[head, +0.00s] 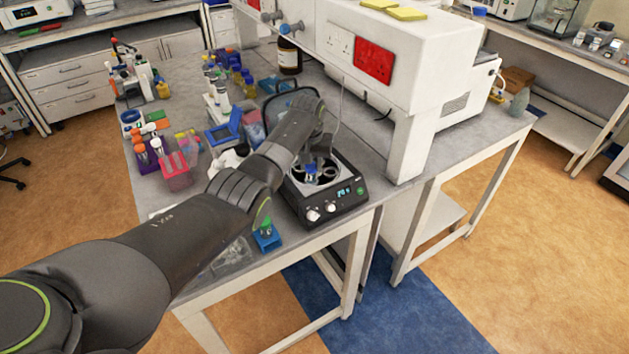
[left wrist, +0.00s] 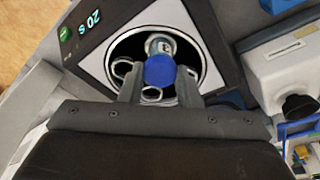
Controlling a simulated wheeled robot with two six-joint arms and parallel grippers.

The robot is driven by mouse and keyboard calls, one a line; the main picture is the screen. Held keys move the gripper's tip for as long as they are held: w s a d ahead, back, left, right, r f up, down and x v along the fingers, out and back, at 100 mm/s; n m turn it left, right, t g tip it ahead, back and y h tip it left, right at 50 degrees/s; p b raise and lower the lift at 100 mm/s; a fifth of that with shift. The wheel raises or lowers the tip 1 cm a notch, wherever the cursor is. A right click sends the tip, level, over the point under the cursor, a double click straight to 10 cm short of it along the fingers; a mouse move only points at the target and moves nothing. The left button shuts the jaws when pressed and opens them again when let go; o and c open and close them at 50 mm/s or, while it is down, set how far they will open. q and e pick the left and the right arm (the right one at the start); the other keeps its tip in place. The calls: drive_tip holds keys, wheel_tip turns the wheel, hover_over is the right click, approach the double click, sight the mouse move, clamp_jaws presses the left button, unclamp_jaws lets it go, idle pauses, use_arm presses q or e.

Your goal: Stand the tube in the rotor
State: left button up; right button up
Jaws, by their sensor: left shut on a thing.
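The tube, with a blue cap (left wrist: 160,71), is between the fingers of my left gripper (left wrist: 160,88) in the left wrist view. The gripper is shut on it. The blue cap also shows in the head view (head: 312,169), over the round well of the black centrifuge (head: 328,207). The rotor (left wrist: 124,68) sits in that well, with ring-like holders at its edge. The tube is over or in the rotor; I cannot tell whether its lower end is inside a holder. My right gripper is not in view.
A green-capped vial in a blue block (head: 267,238) stands at the bench's front edge. A pink rack (head: 176,172) and several bottles and racks are at the left. The white overhead unit (head: 395,60) rises behind the centrifuge.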

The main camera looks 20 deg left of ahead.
use_arm(q)
drive_tip(key=shift+f+b, duration=0.4)
drive_tip(key=shift+f, duration=0.3)
drive_tip(key=shift+c, duration=0.2)
drive_tip(key=shift+f, duration=0.15)
drive_tip(key=o, duration=0.9)
